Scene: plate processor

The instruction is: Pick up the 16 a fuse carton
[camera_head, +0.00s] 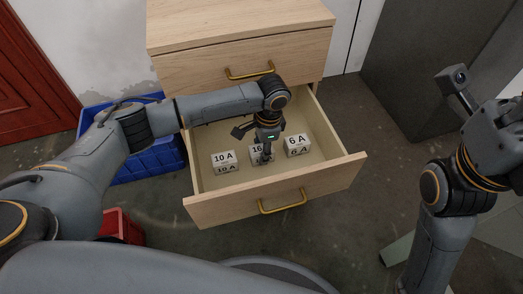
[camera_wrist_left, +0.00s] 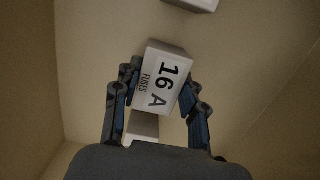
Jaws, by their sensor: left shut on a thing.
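The 16 A fuse carton (camera_wrist_left: 160,78) is a small white box with black lettering, between the two fingers of my left gripper (camera_wrist_left: 158,103) in the wrist view. In the head view my left gripper (camera_head: 265,153) reaches down into the open drawer and is shut on the 16 A carton (camera_head: 256,152), which it partly hides. I cannot tell whether the carton still touches the drawer floor. My right arm shows at the right of the head view, but its fingertips are not clearly visible.
A 10 A carton (camera_head: 225,161) stands left of the gripper and a 6 A carton (camera_head: 298,145) right of it. The wooden drawer (camera_head: 330,172) has raised walls around them. A blue crate (camera_head: 150,158) and a red bin (camera_head: 121,226) stand to the left.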

